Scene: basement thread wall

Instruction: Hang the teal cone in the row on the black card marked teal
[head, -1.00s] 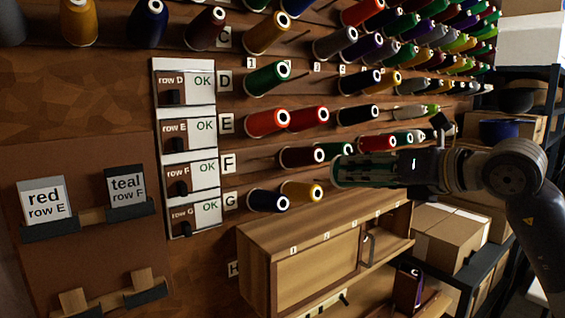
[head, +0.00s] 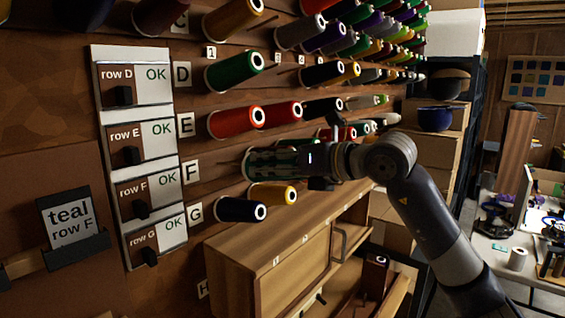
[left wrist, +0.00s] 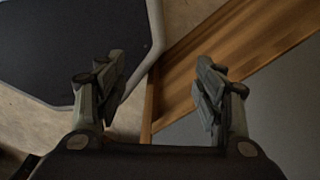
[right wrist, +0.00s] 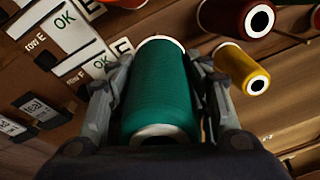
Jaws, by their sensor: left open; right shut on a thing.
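The teal cone (right wrist: 158,95) is held between the fingers of my right gripper (right wrist: 158,75), its white-rimmed ends showing in the right wrist view. In the head view the cone (head: 256,163) lies in front of the wall at row F, just right of the F label (head: 190,172). The gripper partly covers it, and any peg behind is hidden. The black card marked teal, row F (head: 70,222), stands in a holder at the lower left. My left gripper (left wrist: 160,80) is open and empty in the left wrist view, outside the head view.
Red cones (head: 236,121) hang above in row E. A navy cone (head: 241,209) and a yellow cone (head: 272,194) hang close below in row G. A wooden cabinet (head: 270,246) juts out beneath. Shelved boxes (head: 440,150) stand at the right.

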